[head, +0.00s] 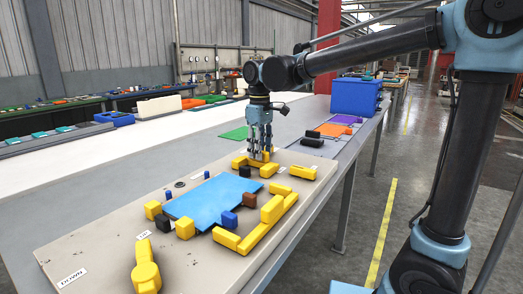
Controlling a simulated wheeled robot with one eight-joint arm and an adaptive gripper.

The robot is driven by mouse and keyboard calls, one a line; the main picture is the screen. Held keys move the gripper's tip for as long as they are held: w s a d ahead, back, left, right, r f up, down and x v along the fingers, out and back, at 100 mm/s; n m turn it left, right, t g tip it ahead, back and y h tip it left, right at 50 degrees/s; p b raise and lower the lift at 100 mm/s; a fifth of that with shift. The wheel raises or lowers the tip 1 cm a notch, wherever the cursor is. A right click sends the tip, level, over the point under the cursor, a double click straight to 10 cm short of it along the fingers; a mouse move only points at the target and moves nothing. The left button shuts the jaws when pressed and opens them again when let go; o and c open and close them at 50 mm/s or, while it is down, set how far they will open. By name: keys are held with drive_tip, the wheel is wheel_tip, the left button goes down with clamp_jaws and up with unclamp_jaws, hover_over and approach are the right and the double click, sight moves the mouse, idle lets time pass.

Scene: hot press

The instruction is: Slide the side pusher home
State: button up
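A beige board (90,243) lies on the bench and carries a blue sheet (205,197) with yellow, black, brown and blue blocks around it. My gripper (258,158) points down at the far end of the board, over a yellow piece (240,162). Its fingertips overlap this piece, and I cannot tell whether they grip or touch it.
A yellow lever (146,268) stands at the near left by the UP and DOWN labels. A yellow angled fence (254,236) borders the sheet's right side. A blue bin (355,97), green mat (234,133) and black cylinder (311,142) lie beyond the board.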

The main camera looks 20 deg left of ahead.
wheel_tip(320, 180, up, 12)
idle(0.6)
drive_tip(key=shift+w, duration=0.1)
